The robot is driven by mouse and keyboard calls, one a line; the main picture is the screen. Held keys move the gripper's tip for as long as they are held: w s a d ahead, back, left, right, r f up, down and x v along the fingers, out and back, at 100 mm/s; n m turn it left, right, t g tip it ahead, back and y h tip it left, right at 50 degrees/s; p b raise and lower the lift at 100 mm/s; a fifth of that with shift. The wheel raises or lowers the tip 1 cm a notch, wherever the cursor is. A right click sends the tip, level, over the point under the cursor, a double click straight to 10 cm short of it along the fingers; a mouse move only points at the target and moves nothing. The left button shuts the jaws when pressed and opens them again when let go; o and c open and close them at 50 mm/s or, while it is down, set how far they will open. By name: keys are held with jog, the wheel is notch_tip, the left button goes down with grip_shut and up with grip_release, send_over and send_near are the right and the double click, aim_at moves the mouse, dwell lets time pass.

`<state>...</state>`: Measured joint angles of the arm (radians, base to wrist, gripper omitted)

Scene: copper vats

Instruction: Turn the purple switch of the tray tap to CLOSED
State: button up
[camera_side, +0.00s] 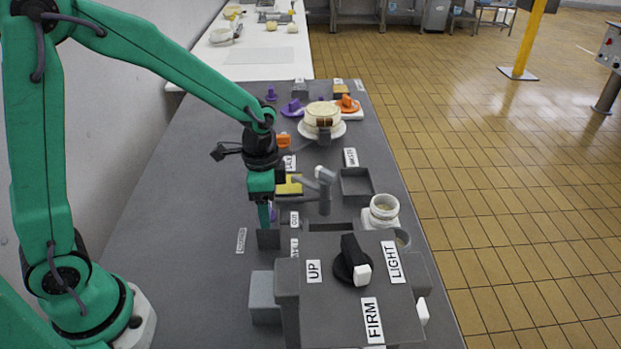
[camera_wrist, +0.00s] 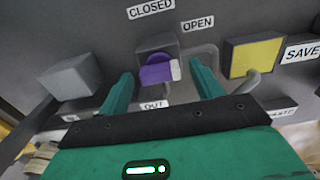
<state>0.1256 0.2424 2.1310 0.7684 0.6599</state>
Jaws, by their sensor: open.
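The purple switch (camera_wrist: 157,72) sits on a grey block in the wrist view. Its white tip points right, on the side of the OPEN label (camera_wrist: 197,23). The CLOSED label (camera_wrist: 150,8) lies above the switch. My gripper (camera_wrist: 160,70) is open, with one green finger on each side of the switch and gaps showing between fingers and switch. In the side view my gripper (camera_side: 265,222) points down at the tap area, and only a sliver of purple shows beside it. Whether the fingertips touch anything is hidden there.
An OUT label (camera_wrist: 153,105) and a yellow square (camera_wrist: 257,57) lie close by. A grey pipe (camera_side: 325,190), an empty grey tray (camera_side: 356,186) and a white jar (camera_side: 381,212) stand to the right. A black knob (camera_side: 352,261) is in front.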

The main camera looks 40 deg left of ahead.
jog(key=c, duration=1)
jog(key=shift+n, duration=0.5)
jog(key=n, duration=1.2)
jog(key=shift+n, duration=0.3)
jog(key=n, duration=0.4)
jog(key=shift+n, duration=0.3)
